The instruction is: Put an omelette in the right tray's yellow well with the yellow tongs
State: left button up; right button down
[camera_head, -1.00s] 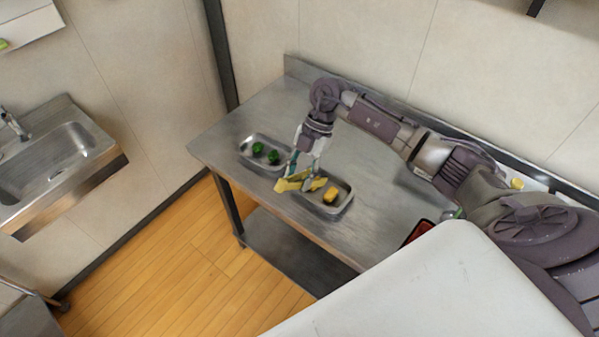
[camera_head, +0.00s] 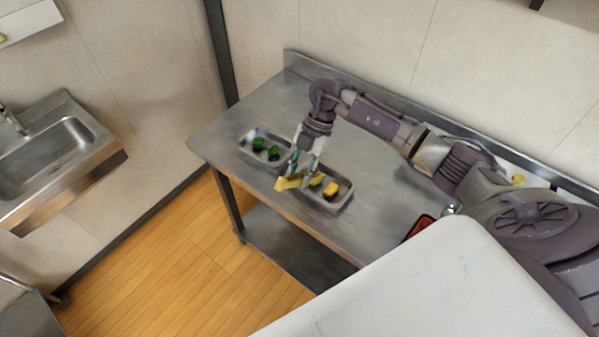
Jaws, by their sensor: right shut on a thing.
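My right gripper (camera_head: 297,166) points down over the steel table and is shut on the yellow tongs (camera_head: 288,183). The tongs lie low across the left end of a metal pan (camera_head: 346,201). A yellow omelette piece (camera_head: 331,189) lies in that pan. A second small yellow shape (camera_head: 317,180) shows between it and the gripper; I cannot tell whether it is an omelette or part of the tongs. A red and black tray edge (camera_head: 418,227) shows at the table's front right; its wells are hidden by my white body. My left gripper is not in view.
A second metal pan (camera_head: 243,142) with green pieces (camera_head: 259,144) stands left of my gripper on the steel table (camera_head: 225,135). A wall is behind the table. A sink (camera_head: 60,150) is on the far left. The table's back left is clear.

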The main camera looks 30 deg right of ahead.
jog(key=shift+r, duration=0.1)
notch_tip(320, 180, up, 10)
jog(key=p, duration=0.8)
jog(key=shift+p, duration=0.35)
notch_tip(320, 180, up, 12)
jog(key=p, duration=0.4)
